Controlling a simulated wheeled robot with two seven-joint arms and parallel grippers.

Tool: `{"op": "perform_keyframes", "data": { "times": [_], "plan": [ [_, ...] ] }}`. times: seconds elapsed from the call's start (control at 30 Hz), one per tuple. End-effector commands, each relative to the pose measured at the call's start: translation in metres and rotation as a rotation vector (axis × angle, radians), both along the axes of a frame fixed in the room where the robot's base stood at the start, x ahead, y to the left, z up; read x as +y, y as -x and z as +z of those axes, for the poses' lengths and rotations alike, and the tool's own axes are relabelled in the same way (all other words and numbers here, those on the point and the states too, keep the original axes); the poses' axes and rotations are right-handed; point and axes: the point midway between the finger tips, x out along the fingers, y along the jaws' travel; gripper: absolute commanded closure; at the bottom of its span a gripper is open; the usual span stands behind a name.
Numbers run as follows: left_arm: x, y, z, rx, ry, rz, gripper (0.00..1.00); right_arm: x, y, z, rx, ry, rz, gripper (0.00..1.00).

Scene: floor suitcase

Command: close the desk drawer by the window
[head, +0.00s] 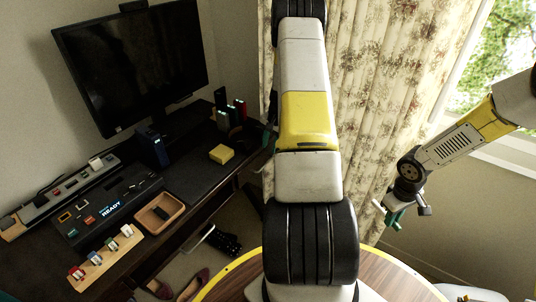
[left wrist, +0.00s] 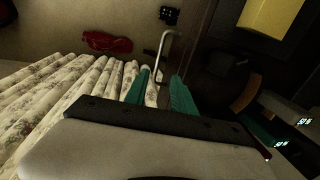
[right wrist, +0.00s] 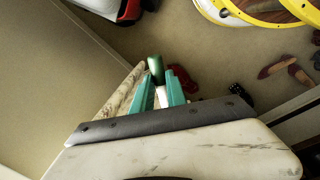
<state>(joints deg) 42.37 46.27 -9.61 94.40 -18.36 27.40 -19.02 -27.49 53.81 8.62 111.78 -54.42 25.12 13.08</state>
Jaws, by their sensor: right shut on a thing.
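The dark wood desk (head: 190,215) runs along the left of the head view. A silver bar handle (head: 198,238) shows below its front edge. In the left wrist view a silver handle (left wrist: 164,48) stands on a dark brown front (left wrist: 195,35). My left gripper (left wrist: 160,84) has its teal fingers apart, with the handle's near end close to the gap; I cannot tell if they touch. In the head view that gripper is mostly hidden behind my arm. I cannot tell how far the drawer stands out. My right gripper (right wrist: 163,92) is shut on a green and white cylinder (right wrist: 156,70), far from the desk.
A monitor (head: 135,60), a keypad device (head: 105,205), a brown tray (head: 160,214) and a yellow block (head: 221,154) are on the desk. Floral curtains (head: 365,90) hang close to my left arm. A round yellow-rimmed wooden top (head: 390,285) is in front.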

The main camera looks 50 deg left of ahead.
Motion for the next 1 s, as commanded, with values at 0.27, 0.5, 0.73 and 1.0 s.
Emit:
{"op": "perform_keyframes", "data": {
  "times": [0.27, 0.5, 0.73, 1.0],
  "plan": [
    [-0.005, -0.001, 0.027, 0.002, 0.0, 0.0, 0.69, 0.0, 0.0, 0.0, 0.0, 0.0, 0.0, 1.0],
    [-0.005, -0.001, 0.028, 0.002, 0.0, 0.0, 0.69, 0.0, 0.0, 0.0, 0.0, 0.0, 0.0, 1.0],
    [-0.005, -0.001, 0.027, 0.002, 0.0, 0.0, 0.69, 0.0, 0.0, 0.0, 0.0, 0.0, 0.0, 1.0],
    [-0.015, -0.011, 0.043, -0.018, 0.0, -0.006, 0.69, -0.007, -0.004, 0.004, -0.003, 0.001, -0.028, 1.0]
  ]
}}
